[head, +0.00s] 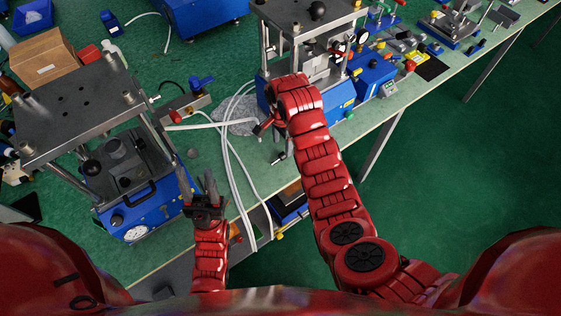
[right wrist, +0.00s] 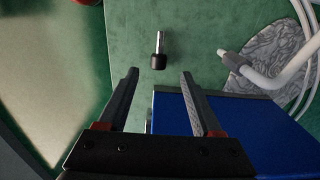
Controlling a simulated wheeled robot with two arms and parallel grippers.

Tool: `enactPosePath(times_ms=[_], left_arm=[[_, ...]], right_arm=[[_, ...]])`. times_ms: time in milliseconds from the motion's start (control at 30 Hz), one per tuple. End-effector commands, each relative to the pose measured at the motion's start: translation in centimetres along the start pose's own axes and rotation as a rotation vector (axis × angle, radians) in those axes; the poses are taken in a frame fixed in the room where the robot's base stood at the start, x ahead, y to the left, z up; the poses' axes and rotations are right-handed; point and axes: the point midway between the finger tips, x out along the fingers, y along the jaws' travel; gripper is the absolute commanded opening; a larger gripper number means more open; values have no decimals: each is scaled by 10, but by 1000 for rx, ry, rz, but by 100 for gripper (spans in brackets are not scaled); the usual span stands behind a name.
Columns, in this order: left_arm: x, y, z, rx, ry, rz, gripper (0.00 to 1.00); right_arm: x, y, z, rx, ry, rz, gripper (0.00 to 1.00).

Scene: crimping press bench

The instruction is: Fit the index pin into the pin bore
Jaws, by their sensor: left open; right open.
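The index pin (right wrist: 158,52), with a black knob and a bright metal shank, is on the green bench top in the right wrist view. It also shows small in the head view (head: 278,157), near the bench's front edge. My right gripper (right wrist: 159,75) is open and empty. The pin appears just beyond the gap between its fingertips, knob end nearer to me, apart from both fingers. In the head view my right arm partly covers this gripper. My left gripper (head: 204,190) is open and empty beside the left press. I cannot make out the pin bore.
A blue block (right wrist: 235,120) lies close under my right gripper's right finger in the wrist view. White hoses (head: 232,165) and a grey patch (head: 236,118) lie left of the pin. Presses stand left (head: 80,110) and behind (head: 315,50). Bare bench surrounds the pin.

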Motion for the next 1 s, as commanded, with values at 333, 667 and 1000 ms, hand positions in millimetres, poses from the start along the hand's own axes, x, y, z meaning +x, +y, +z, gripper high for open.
enactPosePath(times_ms=[333, 667, 1000], left_arm=[[15, -1, -2, 0, 1, 0, 48], [19, -1, -3, 0, 0, 0, 48], [18, -1, -3, 0, 0, 0, 48]], right_arm=[[26, 4, 1, -1, -1, 6, 67], [54, 3, 0, 1, 1, 1, 67], [54, 3, 0, 0, 1, 1, 27]])
